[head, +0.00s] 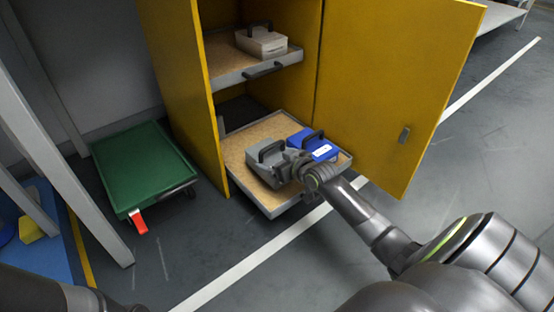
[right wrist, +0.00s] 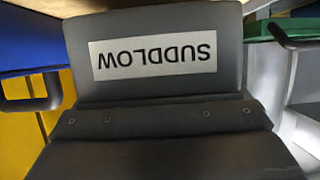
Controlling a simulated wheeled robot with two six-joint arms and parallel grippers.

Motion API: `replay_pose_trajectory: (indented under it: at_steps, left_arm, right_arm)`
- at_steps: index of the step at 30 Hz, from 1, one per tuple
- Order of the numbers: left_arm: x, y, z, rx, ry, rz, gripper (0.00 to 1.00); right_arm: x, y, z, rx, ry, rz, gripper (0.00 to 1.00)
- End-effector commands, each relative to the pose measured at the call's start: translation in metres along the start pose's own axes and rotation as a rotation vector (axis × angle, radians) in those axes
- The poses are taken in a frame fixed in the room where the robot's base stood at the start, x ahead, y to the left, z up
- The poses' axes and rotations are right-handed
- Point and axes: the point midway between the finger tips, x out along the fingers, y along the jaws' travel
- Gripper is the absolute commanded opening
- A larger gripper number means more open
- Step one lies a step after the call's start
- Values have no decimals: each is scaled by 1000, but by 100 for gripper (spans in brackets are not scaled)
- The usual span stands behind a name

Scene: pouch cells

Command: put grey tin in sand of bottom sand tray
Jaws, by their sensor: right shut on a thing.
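The grey tin (head: 262,158) has a dark handle on top and is at the left part of the bottom sand tray (head: 272,212) in the head view. My right gripper (head: 284,168) is shut on it from the front right. I cannot tell whether the tin's base touches the sand. In the right wrist view the grey tin (right wrist: 225,85) fills the middle, with an upside-down label reading SUDDLOW; the fingertips are hidden there. A blue tin (head: 318,151) stands in the same tray, just right of the grey tin. My left gripper is not in view.
The yellow cabinet's door (head: 395,90) stands open at right. An upper sand tray (head: 225,79) holds a pale tin (head: 262,43). A green cart (head: 140,165) with a red tab (head: 138,222) stands left of the cabinet. Floor in front is clear.

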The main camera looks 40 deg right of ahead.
Motion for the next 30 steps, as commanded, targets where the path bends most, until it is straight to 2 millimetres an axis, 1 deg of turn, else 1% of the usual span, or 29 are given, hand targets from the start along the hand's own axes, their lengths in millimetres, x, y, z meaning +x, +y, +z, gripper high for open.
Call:
replay_pose_trajectory:
  at_steps: [1, 6, 18, 19, 20, 27, 30]
  left_arm:
    - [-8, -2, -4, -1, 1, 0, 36]
    - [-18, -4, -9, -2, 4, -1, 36]
    - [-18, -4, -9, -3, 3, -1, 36]
    - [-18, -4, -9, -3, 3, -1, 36]
    - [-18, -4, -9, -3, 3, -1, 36]
    - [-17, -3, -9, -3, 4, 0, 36]
    - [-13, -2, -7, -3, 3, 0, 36]
  right_arm:
    - [4, -1, 5, -2, 10, -2, 31]
    - [9, -1, 16, -3, 11, -2, 31]
    - [9, -1, 18, -2, 11, -1, 31]
    - [9, 0, 23, 0, 0, 0, 97]
    - [9, 0, 22, 0, 0, 0, 100]
    - [9, 0, 21, -1, 0, 0, 100]
    - [4, 0, 19, -1, -2, 1, 100]
